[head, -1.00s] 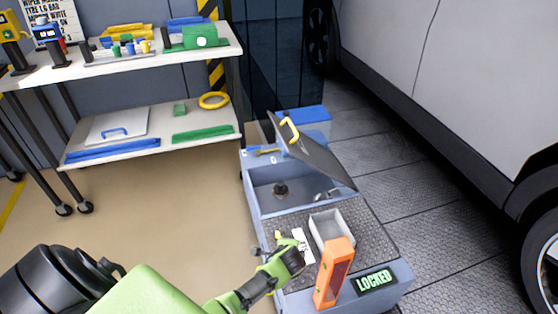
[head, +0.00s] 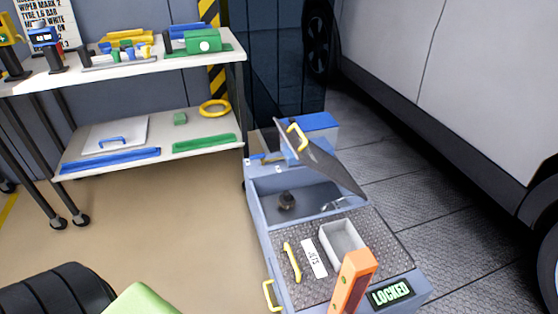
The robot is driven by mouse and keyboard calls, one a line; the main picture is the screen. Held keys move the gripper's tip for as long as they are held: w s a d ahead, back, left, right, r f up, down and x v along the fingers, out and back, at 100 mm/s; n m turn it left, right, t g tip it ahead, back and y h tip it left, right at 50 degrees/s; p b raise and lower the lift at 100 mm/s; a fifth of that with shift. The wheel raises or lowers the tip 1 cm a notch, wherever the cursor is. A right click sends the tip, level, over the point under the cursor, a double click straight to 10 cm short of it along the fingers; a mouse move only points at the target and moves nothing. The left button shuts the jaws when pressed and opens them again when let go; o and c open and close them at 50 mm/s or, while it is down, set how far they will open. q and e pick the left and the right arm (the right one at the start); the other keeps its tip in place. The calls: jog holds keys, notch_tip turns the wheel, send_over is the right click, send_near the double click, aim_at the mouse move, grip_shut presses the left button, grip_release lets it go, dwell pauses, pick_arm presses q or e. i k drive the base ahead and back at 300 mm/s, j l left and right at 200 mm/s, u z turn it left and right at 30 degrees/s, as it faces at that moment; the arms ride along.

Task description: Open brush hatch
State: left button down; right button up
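The hatch lid (head: 325,162), dark grey with a yellow handle (head: 297,138), stands tilted up over an open compartment (head: 292,197) of the blue-grey service unit. A dark round item (head: 286,200) and a small metallic item (head: 333,204) lie inside the compartment. I cannot tell whether this lid is the brush hatch. A sign on the front reads LOCKED (head: 391,293). Neither gripper is in view; a green part of my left arm shows at the bottom left.
On the unit's textured top are a grey tray (head: 342,237), a JETS label (head: 314,258), a yellow handle (head: 291,262) and an orange upright piece (head: 353,282). Another yellow handle (head: 268,295) is on its left side. A two-tier cart (head: 120,134) stands left; a car (head: 450,80) right.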

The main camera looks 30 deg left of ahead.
aim_at(312, 155)
jog(key=j, duration=2.1)
jog(key=i+z, duration=0.05)
